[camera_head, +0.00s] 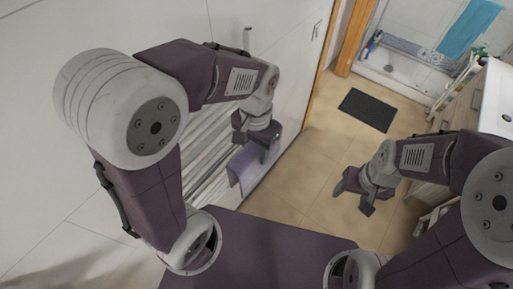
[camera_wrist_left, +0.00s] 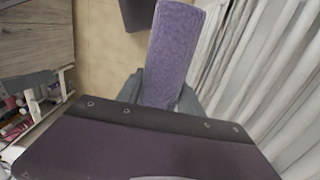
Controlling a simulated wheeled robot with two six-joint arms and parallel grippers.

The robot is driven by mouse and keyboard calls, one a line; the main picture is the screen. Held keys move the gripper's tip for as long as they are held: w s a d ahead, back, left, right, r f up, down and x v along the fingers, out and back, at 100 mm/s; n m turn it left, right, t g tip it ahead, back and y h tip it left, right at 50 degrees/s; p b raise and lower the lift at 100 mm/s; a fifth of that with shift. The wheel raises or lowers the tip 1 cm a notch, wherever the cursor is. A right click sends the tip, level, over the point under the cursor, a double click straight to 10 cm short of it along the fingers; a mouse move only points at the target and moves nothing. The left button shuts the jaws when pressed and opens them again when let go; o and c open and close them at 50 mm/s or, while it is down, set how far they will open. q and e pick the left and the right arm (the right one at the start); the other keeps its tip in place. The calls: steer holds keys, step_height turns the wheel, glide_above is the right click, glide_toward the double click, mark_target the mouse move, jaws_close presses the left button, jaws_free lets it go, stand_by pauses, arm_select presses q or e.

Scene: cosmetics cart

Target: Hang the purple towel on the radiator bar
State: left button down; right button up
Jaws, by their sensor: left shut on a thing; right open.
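The purple towel (camera_head: 247,165) hangs from my left gripper (camera_head: 262,140) in the head view, close beside the white radiator bars (camera_head: 205,160). My left gripper is shut on the towel. In the left wrist view the towel (camera_wrist_left: 174,50) stretches away from the jaws, with the radiator (camera_wrist_left: 265,60) along the right side. I cannot tell whether the towel touches a bar. My right gripper (camera_head: 354,192) is open and empty, over the floor to the right. Part of the radiator is hidden behind my left arm in the head view.
A dark mat (camera_head: 367,110) lies on the tan floor (camera_head: 310,165). A wooden cabinet (camera_head: 465,110) with a white top stands on the right. A shower with a turquoise towel (camera_head: 468,28) is at the back.

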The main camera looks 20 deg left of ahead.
arm_select(q)
steer(key=p, duration=0.3)
glide_above(225, 155)
step_height(225, 155, down, 18)
steer(key=b, duration=1.4)
steer(key=shift+a+f, duration=0.1)
steer(key=shift+f, duration=0.15)
steer(key=c, duration=0.7)
jaws_free()
step_height(225, 155, up, 9)
steer(key=shift+r+b, duration=0.1)
steer(key=shift+b, duration=0.3)
steer(key=shift+w, duration=0.1)
